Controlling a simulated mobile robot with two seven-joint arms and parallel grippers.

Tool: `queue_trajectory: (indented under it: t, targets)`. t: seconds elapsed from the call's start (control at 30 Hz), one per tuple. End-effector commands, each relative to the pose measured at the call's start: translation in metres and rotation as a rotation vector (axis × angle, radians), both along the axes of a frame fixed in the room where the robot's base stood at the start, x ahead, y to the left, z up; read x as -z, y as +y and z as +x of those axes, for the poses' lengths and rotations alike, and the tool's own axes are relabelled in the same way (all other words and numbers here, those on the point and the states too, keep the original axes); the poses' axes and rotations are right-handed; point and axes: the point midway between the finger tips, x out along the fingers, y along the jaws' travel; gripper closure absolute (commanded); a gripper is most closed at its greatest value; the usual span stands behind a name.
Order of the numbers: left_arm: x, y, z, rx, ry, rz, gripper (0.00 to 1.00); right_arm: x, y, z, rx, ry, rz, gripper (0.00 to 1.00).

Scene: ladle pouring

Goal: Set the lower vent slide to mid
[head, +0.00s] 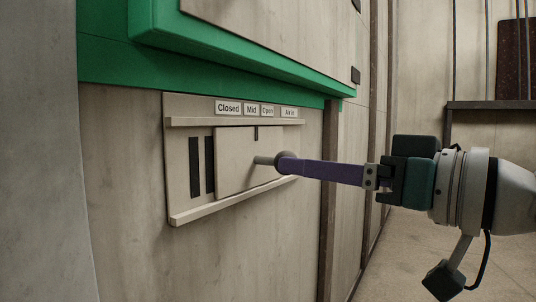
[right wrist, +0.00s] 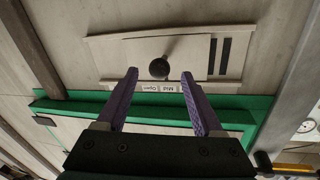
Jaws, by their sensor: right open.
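The vent plate (head: 180,200) is on the wooden wall, with labels Closed, Mid, Open and Air in above its upper rail. The pale slide panel (head: 232,165) sits between the rails, with two dark slots bare on its left. Its dark pointer mark (head: 256,133) is below the border between Mid and Open. A dark round knob (head: 285,162) on a stem sticks out from the slide. My right gripper (head: 292,169) is open at the knob. In the right wrist view the knob (right wrist: 159,69) shows between the spread fingertips (right wrist: 160,74); contact cannot be told.
A green ledge (head: 240,62) juts out above the vent plate. A dark vertical strip (head: 328,200) runs down the wall right of the plate. A dark counter (head: 490,105) stands at the far right. Floor (head: 400,260) shows below my right arm.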

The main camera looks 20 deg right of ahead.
Motion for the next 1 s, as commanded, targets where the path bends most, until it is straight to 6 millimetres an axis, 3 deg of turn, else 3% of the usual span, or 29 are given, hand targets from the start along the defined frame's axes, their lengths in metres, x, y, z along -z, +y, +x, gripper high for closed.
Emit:
queue_trajectory:
  t: [0.2, 0.4, 1.0]
  targets:
    - [-0.018, -0.002, 0.0, -0.004, 0.0, -0.007, 1.0, -0.001, -0.014, -0.028, 0.0, 0.005, -0.001, 0.31]
    - [-0.023, -0.002, 0.0, -0.005, 0.0, -0.008, 1.0, 0.0, -0.021, -0.041, 0.0, 0.003, -0.001, 0.31]
    - [-0.026, 0.0, 0.0, 0.001, 0.001, 0.001, 1.0, -0.001, -0.022, -0.045, 0.0, 0.001, 0.0, 0.31]
